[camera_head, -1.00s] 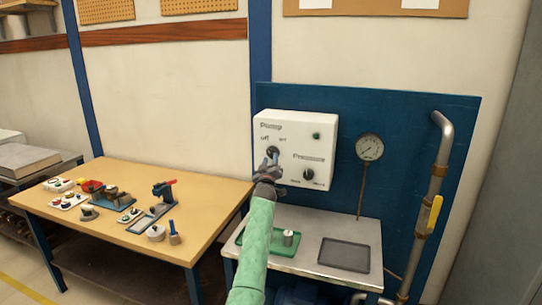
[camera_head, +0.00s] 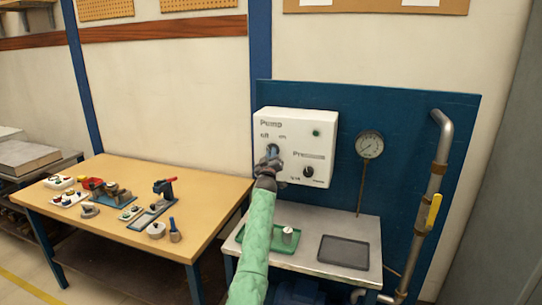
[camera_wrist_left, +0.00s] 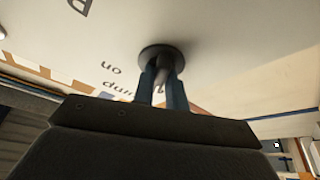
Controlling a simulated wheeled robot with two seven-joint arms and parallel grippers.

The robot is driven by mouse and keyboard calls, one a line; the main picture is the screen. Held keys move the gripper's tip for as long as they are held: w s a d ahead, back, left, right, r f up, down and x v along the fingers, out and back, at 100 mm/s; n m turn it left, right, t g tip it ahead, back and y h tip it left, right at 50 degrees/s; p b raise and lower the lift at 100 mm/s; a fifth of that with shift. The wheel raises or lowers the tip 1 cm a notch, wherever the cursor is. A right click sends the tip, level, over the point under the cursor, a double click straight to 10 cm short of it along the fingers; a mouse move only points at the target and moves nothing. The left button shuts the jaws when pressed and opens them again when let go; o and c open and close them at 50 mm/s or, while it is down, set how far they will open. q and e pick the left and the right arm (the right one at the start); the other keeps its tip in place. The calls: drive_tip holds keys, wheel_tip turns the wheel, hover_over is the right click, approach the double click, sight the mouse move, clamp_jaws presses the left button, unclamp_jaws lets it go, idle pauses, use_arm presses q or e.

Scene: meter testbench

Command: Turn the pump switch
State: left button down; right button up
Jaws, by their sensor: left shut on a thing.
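The white control box (camera_head: 297,132) hangs on the blue panel, with a "Pump" label at its upper left and off and on marks below it. My left gripper (camera_head: 271,158) is at the pump switch, which it mostly hides in the head view. In the left wrist view, the dark round pump switch (camera_wrist_left: 161,56) sits between the two blue fingers of my left gripper (camera_wrist_left: 162,80). The fingers are shut on it. The "on" lettering shows beside it. The switch's exact angle is hard to tell. My right gripper is not in view.
The pressure knob (camera_head: 308,171) and a green lamp (camera_head: 316,133) are on the same box. A gauge (camera_head: 369,145) and a pipe with a yellow handle (camera_head: 433,212) are to the right. A metal shelf with a green tray (camera_head: 262,247) and a dark tray (camera_head: 343,252) is below.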

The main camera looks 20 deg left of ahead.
use_arm(q)
drive_tip(key=shift+a, duration=0.1)
drive_tip(key=shift+a+m+h+b, duration=0.1)
drive_tip(key=shift+m+h+b, duration=0.25)
drive_tip(key=shift+m+h, duration=1.9)
drive_tip(key=shift+a+m+h+b, duration=0.1)
drive_tip(key=shift+m+h+b, duration=0.45)
drive_tip(key=shift+m, duration=3.15)
drive_tip(key=shift+a+m+h+b, duration=0.1)
drive_tip(key=shift+m+h, duration=1.6)
drive_tip(key=shift+m, duration=1.25)
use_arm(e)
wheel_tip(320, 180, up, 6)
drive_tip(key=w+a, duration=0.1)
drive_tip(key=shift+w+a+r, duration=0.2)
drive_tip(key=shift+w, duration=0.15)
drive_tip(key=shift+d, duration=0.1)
use_arm(q)
drive_tip(key=c, duration=1.4)
unclamp_jaws()
drive_tip(key=shift+c, duration=0.2)
